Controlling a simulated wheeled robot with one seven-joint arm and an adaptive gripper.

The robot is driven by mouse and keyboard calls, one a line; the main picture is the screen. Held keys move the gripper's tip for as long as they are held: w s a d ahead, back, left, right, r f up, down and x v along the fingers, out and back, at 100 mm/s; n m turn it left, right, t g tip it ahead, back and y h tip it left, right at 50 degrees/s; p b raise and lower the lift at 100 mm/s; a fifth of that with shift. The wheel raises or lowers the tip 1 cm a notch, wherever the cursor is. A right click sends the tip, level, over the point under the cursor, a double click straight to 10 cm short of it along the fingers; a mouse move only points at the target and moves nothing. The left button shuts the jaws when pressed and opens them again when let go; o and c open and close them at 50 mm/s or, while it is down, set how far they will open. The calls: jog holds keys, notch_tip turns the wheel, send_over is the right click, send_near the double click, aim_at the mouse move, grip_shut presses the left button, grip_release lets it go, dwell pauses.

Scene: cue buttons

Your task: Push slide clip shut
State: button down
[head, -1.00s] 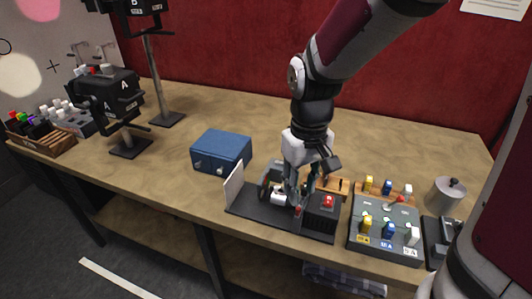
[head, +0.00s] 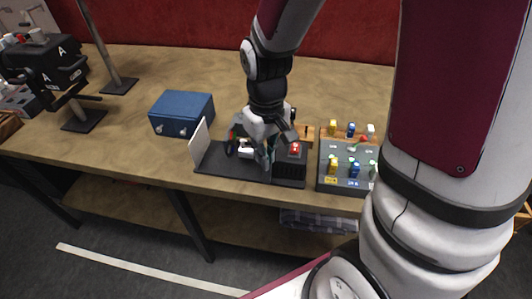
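A dark device (head: 225,164) with a flat black base stands near the table's front edge. It has an upright white panel (head: 200,144) at its left end and a ribbed black block (head: 289,170) with a red button (head: 295,149) at its right. A small white part (head: 246,150) sits between them. I cannot tell which part is the slide clip. My gripper (head: 268,161) points down over the middle of the device, just left of the block. Its fingers are small and overlap the device, so their opening and any contact are unclear.
A grey box (head: 345,151) with coloured switches stands right of the device, partly behind my arm. A blue case (head: 181,114) stands at the back left. A black stand unit marked A (head: 45,66) is farther left.

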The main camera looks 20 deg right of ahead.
jog(key=shift+w+d, duration=0.45)
jog(key=shift+w, duration=0.3)
jog(key=c, duration=1.7)
grip_release()
notch_tip(320, 180, up, 12)
jog(key=s+r+t, duration=0.1)
jog(key=s+r, duration=0.1)
jog(key=s, duration=0.2)
jog(key=s+r+m+t, duration=0.1)
jog(key=s+r+t, duration=0.1)
jog(key=s, duration=0.3)
jog(key=s+r+t, duration=0.2)
jog(key=s+r, duration=0.1)
jog(key=s, duration=0.1)
jog(key=shift+s+a+r+m, duration=0.1)
jog(key=shift+s+a+m, duration=0.25)
jog(key=shift+s+m, duration=0.05)
